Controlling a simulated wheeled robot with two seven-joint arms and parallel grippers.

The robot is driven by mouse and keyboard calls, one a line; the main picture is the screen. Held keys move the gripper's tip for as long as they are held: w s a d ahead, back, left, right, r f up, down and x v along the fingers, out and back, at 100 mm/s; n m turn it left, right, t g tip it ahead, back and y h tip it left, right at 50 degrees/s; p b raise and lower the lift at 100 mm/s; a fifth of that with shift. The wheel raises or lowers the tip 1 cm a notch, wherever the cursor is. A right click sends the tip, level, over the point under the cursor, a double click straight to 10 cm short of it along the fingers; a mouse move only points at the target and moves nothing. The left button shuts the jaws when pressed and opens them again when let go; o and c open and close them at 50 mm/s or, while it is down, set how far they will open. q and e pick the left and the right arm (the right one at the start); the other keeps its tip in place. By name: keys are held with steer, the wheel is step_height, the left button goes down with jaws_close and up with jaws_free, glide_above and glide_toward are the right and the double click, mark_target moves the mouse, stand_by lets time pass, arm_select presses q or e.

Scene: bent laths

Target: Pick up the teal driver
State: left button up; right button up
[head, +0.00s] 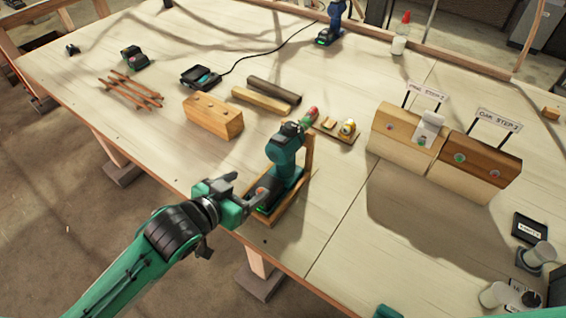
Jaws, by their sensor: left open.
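The teal driver (285,151) stands upright on its dark battery foot in a wooden holder (307,160) near the table's front edge. Its head points up and to the right. My left gripper (250,188) is open just left of the driver's lower part, with its fingers pointing at it. I cannot tell whether a finger touches the driver or the holder. The far side of the driver's grip is hidden.
A wooden block with holes (212,118) lies left of the driver. Two step blocks with signs, marked pine (405,140) and oak (478,165), stand to the right. A blue driver (333,25) stands at the back. Cups (538,255) crowd the right front.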

mark_target(277, 164)
arm_select(q)
steer(key=x, duration=0.2)
steer(key=p+x, duration=0.1)
steer(key=x, duration=0.2)
steer(key=r+x, duration=0.1)
steer(key=x, duration=0.2)
steer(key=shift+w+d, duration=0.15)
steer(key=shift+d, duration=0.1)
steer(key=shift+w+d+f+p, duration=0.25)
steer(key=shift+w+d+p, duration=0.15)
steer(key=shift+w, duration=0.1)
steer(key=p+x, duration=0.1)
steer(key=x, duration=0.2)
steer(key=shift+w, duration=0.25)
steer(key=shift+w+d+f, duration=0.25)
steer(key=shift+w+d, duration=0.1)
steer(key=shift+w, duration=0.1)
arm_select(e)
steer(key=r, duration=0.3)
steer(key=shift+w+a+r, duration=0.1)
steer(key=shift+a, duration=0.1)
arm_select(q)
steer(key=shift+c, duration=0.2)
